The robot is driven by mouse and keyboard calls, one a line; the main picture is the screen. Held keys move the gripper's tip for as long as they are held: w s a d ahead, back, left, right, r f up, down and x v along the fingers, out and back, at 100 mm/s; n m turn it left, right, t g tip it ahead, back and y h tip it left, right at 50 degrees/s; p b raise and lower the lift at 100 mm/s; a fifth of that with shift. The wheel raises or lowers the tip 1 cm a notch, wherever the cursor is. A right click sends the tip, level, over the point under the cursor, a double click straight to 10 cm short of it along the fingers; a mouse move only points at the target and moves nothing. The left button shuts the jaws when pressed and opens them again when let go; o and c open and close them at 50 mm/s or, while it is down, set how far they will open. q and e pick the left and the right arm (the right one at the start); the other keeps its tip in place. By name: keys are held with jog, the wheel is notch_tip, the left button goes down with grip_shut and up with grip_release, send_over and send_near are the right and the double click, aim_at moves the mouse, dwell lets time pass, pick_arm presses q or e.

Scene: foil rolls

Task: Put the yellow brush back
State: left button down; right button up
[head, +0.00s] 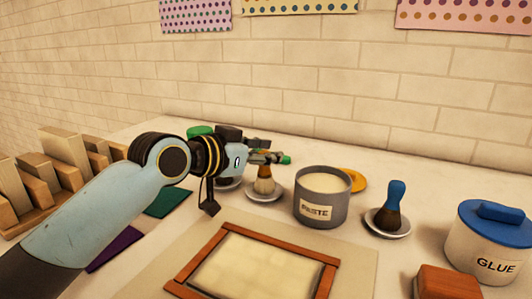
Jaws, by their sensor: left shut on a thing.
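My left gripper (268,157) reaches in from the left and is shut on a brush (265,183). I cannot tell whether the bristles touch the saucer. My right gripper is not in view.
A grey paste pot (322,210) stands just right of the brush, with a yellow disc (359,181) behind it. A blue brush (390,205) stands on another saucer. A glue pot (480,250) is far right. A wooden frame (210,258) lies in front.

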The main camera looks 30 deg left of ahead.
pick_arm(q)
jog(key=shift+f, duration=0.25)
jog(key=shift+f, duration=0.15)
dwell(0.4)
jog(key=c, duration=1)
grip_release()
jog(key=o, duration=0.5)
jog(key=shift+c, duration=0.2)
notch_tip(320, 180, up, 4)
jog(key=p, duration=0.4)
jog(key=shift+r, duration=0.2)
jog(key=shift+r+p, duration=2.3)
jog(key=shift+r, duration=0.05)
